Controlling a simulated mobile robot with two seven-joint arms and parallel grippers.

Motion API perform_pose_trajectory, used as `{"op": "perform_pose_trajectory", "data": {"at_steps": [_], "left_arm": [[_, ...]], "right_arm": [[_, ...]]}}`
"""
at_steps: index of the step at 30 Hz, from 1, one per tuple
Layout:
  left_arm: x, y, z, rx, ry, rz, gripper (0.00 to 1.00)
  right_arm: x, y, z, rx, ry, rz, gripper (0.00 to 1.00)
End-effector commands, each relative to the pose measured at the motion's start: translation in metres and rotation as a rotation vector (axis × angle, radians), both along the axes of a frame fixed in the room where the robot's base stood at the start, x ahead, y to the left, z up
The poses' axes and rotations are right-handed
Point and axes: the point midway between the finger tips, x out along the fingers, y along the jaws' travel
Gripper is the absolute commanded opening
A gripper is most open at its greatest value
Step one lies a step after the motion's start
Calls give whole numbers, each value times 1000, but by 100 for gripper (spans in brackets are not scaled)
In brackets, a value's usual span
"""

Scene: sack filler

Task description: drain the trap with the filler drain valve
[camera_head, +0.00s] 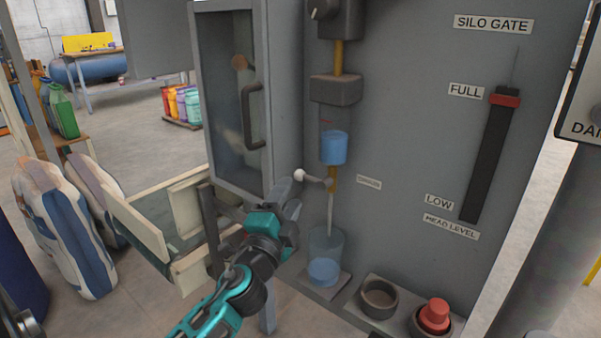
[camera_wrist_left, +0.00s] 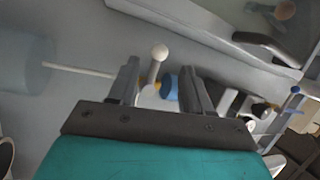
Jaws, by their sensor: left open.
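The filler drain valve has a short lever with a white ball knob (camera_head: 300,175) on the brass pipe, beside a small label. Above it is the trap bowl (camera_head: 333,148), with blue liquid in it. A thin pale stream or tube runs from the valve down into a clear cup (camera_head: 325,262) holding some blue liquid. My left gripper (camera_head: 300,188) is open at the lever. In the left wrist view the knob (camera_wrist_left: 159,52) stands between the two open fingers (camera_wrist_left: 160,85), with no clear contact. My right gripper is not in view.
The cabinet door with a dark handle (camera_head: 253,118) is left of the pipe. A grey ring cup (camera_head: 379,298) and a red button (camera_head: 434,315) sit on the ledge at lower right. Striped sacks (camera_head: 65,225) stand at left. The head level gauge (camera_head: 487,155) is on the right panel.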

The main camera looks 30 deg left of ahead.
Motion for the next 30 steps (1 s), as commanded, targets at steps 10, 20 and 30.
{"op": "perform_pose_trajectory", "data": {"at_steps": [10,20,30], "left_arm": [[56,15,14,0,0,0,49],[71,19,16,-2,1,-1,49],[71,19,16,-2,1,-1,34]], "right_arm": [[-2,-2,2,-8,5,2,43],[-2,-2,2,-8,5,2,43],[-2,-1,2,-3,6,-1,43]]}}
